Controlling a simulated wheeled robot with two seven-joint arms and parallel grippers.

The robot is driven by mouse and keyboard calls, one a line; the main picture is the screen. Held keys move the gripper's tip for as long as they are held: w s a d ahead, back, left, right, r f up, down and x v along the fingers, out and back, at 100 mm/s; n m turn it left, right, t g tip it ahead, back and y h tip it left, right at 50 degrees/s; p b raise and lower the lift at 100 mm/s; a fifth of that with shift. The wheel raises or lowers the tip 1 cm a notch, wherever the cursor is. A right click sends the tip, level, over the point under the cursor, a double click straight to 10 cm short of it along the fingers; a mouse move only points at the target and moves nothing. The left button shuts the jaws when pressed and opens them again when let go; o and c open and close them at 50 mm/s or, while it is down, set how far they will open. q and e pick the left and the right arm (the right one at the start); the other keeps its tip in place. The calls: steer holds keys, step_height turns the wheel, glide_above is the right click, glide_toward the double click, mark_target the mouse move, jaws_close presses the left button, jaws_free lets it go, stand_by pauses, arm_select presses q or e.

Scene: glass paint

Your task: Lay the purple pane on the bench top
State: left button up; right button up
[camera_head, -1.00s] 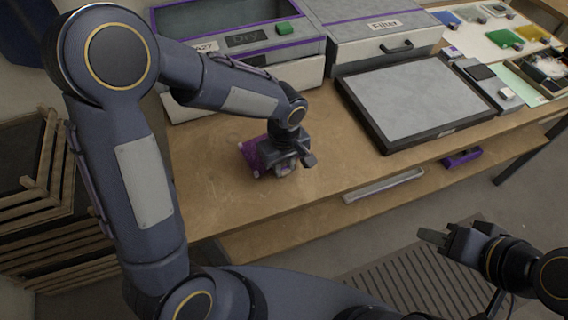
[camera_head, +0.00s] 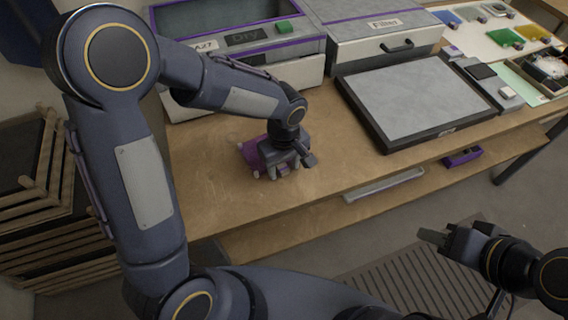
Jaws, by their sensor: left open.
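The purple pane (camera_head: 251,155) is at the bench top (camera_head: 225,205), left of the dark-framed panel. It looks flat against the wood, though the gripper covers much of it and I cannot tell if it fully touches. My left gripper (camera_head: 284,172) is open, right over the pane's right part, with its fingers at the pane. My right gripper (camera_head: 433,239) is in front of the bench, away from the pane; its finger gap is not clear to see.
A dark-framed grey panel (camera_head: 374,146) lies on the bench to the right. The "Dry" box (camera_head: 310,72) and the "Filter" box (camera_head: 350,50) stand at the back. Coloured samples (camera_head: 506,37) are at the far right. Bare wood is free in front of the pane.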

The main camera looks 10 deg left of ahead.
arm_select(q)
step_height(320, 180, up, 8)
steer(key=shift+f, duration=0.25)
steer(key=shift+r+p, duration=0.3)
step_height(320, 180, up, 9)
steer(key=p, duration=0.7)
steer(key=shift+f, duration=0.15)
steer(key=s+a+r+m+t+h, duration=0.2)
steer(key=s+a, duration=0.3)
steer(key=s, duration=0.3)
steer(key=s+a+r+m+t+h, duration=0.1)
steer(key=s+a+r+m+t, duration=0.1)
steer(key=s+a+m, duration=0.3)
steer(key=s+t, duration=0.1)
steer(key=s, duration=0.3)
steer(key=shift+t+h, duration=0.3)
steer(key=shift+h, duration=0.1)
